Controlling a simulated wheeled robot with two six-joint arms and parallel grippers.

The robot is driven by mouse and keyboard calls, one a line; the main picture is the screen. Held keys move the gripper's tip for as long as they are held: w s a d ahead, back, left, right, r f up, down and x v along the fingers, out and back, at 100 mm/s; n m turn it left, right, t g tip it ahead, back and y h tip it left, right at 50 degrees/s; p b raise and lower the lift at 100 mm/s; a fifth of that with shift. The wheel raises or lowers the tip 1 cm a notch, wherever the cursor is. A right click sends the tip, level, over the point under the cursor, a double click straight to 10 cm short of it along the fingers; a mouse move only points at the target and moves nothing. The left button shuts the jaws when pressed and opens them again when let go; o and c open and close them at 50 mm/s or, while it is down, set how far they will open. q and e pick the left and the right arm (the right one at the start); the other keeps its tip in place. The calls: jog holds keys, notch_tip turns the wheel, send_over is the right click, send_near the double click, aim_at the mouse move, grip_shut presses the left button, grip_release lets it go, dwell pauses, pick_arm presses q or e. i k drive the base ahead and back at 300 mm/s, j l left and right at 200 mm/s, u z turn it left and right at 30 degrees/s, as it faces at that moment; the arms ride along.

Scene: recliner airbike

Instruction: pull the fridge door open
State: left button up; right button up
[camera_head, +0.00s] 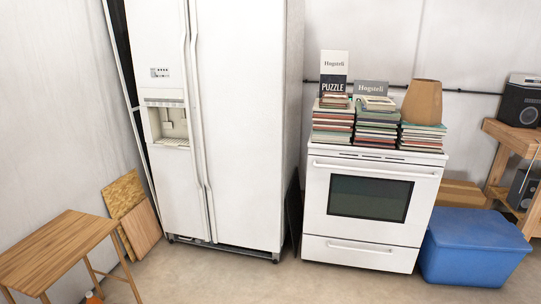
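A white two-door fridge (243,110) stands upright at the centre left against the back wall. Its narrower left door (165,190) has a water and ice dispenser (168,122) set into it. Two long vertical handles (197,120) run side by side along the seam between the doors. Both doors look shut. Neither of my grippers shows in the head view, so I cannot see whether they are open or shut.
A white stove (370,205) with stacked books (376,125) stands right of the fridge. A blue bin (472,248) sits at the right. A small wooden table (58,248) and leaning boards (133,215) are at the left. The floor (230,285) in front of the fridge is clear.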

aim_at(238, 47)
jog(key=i, duration=1.7)
